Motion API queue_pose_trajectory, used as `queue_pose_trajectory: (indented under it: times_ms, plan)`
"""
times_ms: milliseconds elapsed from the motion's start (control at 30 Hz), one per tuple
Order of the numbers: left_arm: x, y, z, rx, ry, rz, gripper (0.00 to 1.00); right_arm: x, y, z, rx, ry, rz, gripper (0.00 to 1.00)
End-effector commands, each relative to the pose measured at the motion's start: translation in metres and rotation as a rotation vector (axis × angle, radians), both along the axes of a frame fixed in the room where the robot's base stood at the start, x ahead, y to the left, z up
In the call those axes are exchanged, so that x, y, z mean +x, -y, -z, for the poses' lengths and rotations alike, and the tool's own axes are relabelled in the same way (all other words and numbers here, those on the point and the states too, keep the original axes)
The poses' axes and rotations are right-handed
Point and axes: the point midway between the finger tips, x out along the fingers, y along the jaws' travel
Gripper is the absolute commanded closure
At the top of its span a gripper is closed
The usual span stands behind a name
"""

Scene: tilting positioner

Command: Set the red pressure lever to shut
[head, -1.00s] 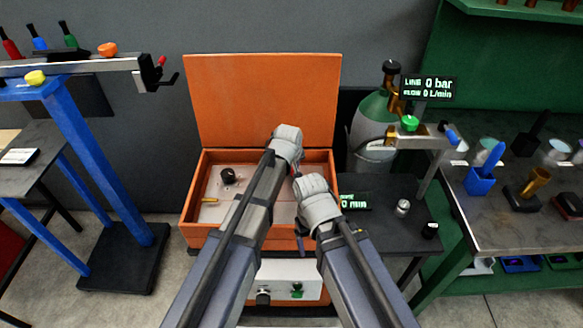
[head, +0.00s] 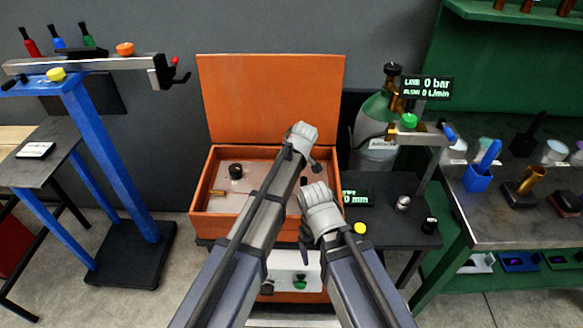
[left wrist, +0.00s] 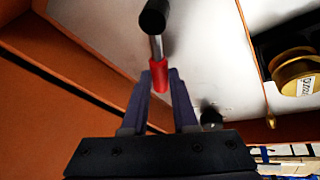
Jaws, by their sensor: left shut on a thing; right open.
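The red pressure lever (left wrist: 158,76) shows in the left wrist view as a red sleeve on a metal rod with a black end (left wrist: 153,17). My left gripper (left wrist: 159,92) has its two fingers on either side of the red sleeve and is shut on it. In the head view my left gripper (head: 314,163) reaches into the right side of the orange case (head: 206,226); its fingertips and the lever are mostly hidden there by my wrist. My right gripper (head: 305,252) is open, in front of the case, with its fingers pointing down.
The open case lid (head: 268,100) stands behind. A black knob (head: 236,170) is on the panel inside. A gold gauge (left wrist: 294,72) shows in the left wrist view. A gas cylinder (head: 376,155) and a display reading 0 bar (head: 427,88) are right. A blue stand (head: 112,165) is left.

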Motion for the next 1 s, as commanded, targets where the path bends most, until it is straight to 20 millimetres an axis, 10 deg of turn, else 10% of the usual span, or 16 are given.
queue_pose_trajectory:
  times_ms: [1000]
  plan:
    - [-0.036, -0.008, 0.000, 0.000, -0.001, -0.625, 1.00, 0.000, 0.000, 0.000, 0.000, 0.000, 0.000, 0.19]
